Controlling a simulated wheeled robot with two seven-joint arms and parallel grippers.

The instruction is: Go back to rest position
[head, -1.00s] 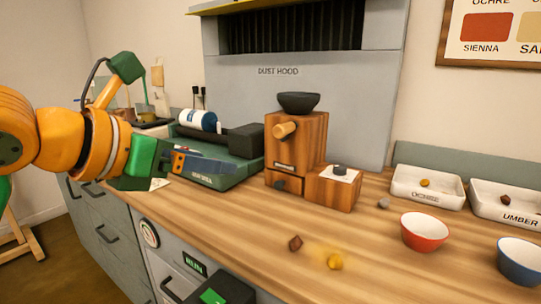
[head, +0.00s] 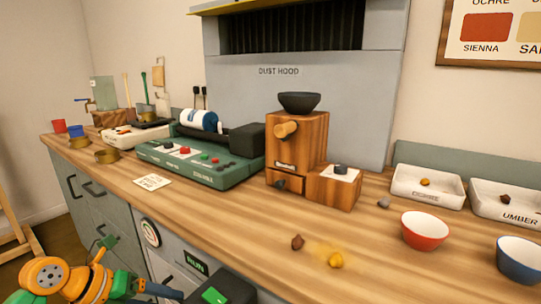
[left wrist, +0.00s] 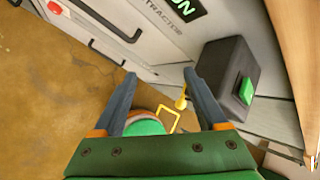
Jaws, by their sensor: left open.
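My left arm is low at the bottom left of the head view, in front of the cabinet and below the counter top. Its left gripper (left wrist: 160,82) shows in the left wrist view with its two dark fingers apart and nothing between them. Beneath it are the brown floor and a part of green and orange that I take as mine. A dark box with a green button (left wrist: 246,90) stands out from the cabinet, just right of the right finger. My right gripper is in neither view.
The wooden counter (head: 230,222) holds a wooden mill (head: 297,140), a green machine (head: 170,158), a red bowl (head: 425,231), a blue bowl (head: 520,262) and white trays (head: 427,188). A brown lump (head: 297,242) and a yellow lump (head: 336,260) lie near its front. A drawer handle (left wrist: 105,20) juts from the cabinet.

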